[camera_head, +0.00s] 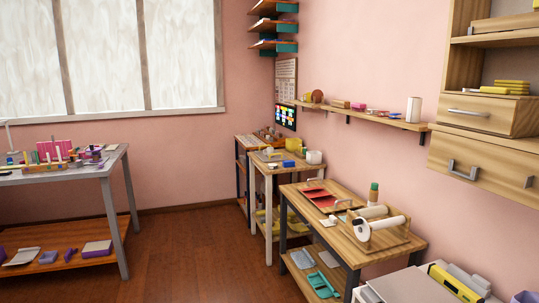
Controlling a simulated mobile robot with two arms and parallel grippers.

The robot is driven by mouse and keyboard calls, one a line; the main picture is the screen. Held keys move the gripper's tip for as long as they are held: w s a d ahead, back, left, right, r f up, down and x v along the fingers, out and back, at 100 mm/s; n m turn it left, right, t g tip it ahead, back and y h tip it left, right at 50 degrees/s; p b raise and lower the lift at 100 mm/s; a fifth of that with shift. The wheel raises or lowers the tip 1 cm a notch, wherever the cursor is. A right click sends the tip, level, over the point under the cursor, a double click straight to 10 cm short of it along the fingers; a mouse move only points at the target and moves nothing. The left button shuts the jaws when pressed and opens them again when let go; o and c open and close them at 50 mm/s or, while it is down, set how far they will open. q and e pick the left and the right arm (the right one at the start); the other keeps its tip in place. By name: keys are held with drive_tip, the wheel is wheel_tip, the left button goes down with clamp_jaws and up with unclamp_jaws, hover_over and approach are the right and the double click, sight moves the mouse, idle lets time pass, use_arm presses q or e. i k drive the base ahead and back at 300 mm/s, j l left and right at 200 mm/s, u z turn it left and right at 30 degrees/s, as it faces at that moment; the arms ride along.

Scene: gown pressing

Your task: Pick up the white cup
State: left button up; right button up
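A small white round object that looks like a cup (314,157) stands at the right end of the small wooden table (262,166) along the pink wall. It is far off and small in the picture. A taller white upright object (413,109) stands at the right end of the wall shelf (392,122); I cannot tell what it is. Neither of my grippers is in view.
A nearer wooden bench holds a red tray (319,196) and a stand with white rolls (378,229). A grey table (115,158) with craft items stands at left. Drawers (486,112) jut out at upper right. The brown floor (190,255) between the tables is clear.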

sight(270, 150)
drive_tip(key=i+u, duration=0.2)
drive_tip(key=i, duration=2.7)
